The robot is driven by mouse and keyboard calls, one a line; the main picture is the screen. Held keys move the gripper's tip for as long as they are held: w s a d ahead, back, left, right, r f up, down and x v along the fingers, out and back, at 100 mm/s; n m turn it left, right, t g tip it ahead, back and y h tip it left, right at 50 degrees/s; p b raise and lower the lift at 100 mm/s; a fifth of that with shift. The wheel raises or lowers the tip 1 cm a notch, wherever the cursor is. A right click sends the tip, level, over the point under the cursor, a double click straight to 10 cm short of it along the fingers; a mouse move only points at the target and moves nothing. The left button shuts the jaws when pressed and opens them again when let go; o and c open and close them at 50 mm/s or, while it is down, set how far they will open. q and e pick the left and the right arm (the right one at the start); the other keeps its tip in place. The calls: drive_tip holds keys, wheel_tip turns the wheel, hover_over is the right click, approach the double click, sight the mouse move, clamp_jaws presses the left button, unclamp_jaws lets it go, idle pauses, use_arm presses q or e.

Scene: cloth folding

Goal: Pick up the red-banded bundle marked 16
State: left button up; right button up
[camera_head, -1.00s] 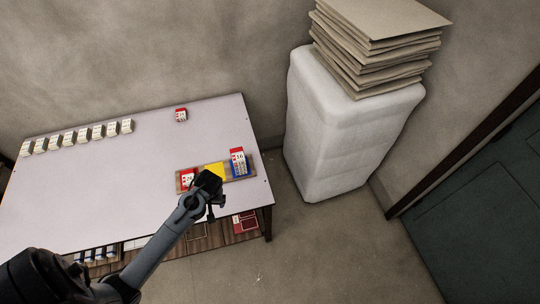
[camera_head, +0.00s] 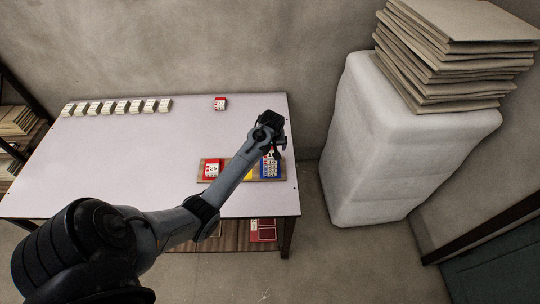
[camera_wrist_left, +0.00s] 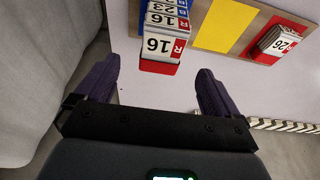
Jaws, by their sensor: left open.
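The red-banded bundle marked 16 (camera_wrist_left: 160,47) shows in the left wrist view, its white face toward the camera and a red edge below. Another card marked 16 and a blue-banded one marked 23 (camera_wrist_left: 167,8) are close behind it. My left gripper (camera_wrist_left: 157,86) is open, its dark fingers on either side of the bundle's near end, with nothing between the tips. In the head view my left gripper (camera_head: 273,146) is over the right end of the tan board and hides most of the bundle. A blue part (camera_head: 269,167) shows below it. My right gripper is not in view.
A red bundle marked 26 (camera_head: 212,169) sits at the board's left end, with a yellow patch (camera_head: 248,175) between. Another red bundle (camera_head: 220,103) and a row of white bundles (camera_head: 116,107) stand at the table's back. The table's (camera_head: 150,155) middle is clear.

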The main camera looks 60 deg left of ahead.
sight(270, 154)
use_arm(q)
drive_tip(key=shift+b+x, duration=0.45)
drive_tip(key=shift+x, duration=2.5)
drive_tip(key=shift+a, duration=0.1)
drive_tip(key=shift+f, duration=0.3)
drive_tip(key=shift+c, duration=0.3)
drive_tip(key=c, duration=1)
